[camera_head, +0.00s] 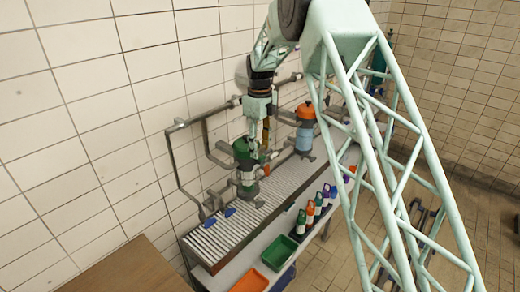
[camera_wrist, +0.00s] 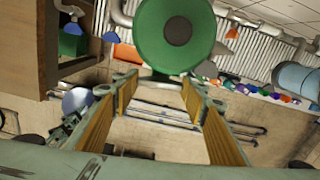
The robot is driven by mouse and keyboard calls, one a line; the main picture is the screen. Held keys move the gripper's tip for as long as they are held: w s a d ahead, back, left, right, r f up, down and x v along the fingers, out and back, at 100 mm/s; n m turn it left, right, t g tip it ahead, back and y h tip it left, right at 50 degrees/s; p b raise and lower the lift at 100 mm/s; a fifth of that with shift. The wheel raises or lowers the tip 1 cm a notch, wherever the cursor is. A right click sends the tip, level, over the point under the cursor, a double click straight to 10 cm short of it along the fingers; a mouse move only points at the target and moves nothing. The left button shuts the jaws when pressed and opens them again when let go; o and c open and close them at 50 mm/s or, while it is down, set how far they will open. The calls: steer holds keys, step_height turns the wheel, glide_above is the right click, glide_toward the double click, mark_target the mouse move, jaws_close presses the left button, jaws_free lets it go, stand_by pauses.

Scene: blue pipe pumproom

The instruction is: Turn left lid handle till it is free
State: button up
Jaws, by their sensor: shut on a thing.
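The left vessel has a green lid (camera_head: 243,148) and stands on the slatted bench by the wall. My gripper (camera_head: 265,147) comes down from above at the right side of this lid. In the wrist view my gripper (camera_wrist: 158,80) has its yellow-padded fingers apart, at the lid's near edge. It is shut on the left lid handle, a small part at that edge; the exact contact is hard to see.
An orange-lidded vessel (camera_head: 305,112) stands to the right on the same slatted bench (camera_head: 222,238). Grey pipes (camera_head: 172,160) run along the tiled wall. Several bottles (camera_head: 310,215), a green tray (camera_head: 280,252) and an orange tray (camera_head: 247,283) sit on the front shelf.

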mark_target(260, 149)
steer(key=o, duration=0.9)
steer(key=shift+r, duration=0.15)
steer(key=shift+r, duration=5.85)
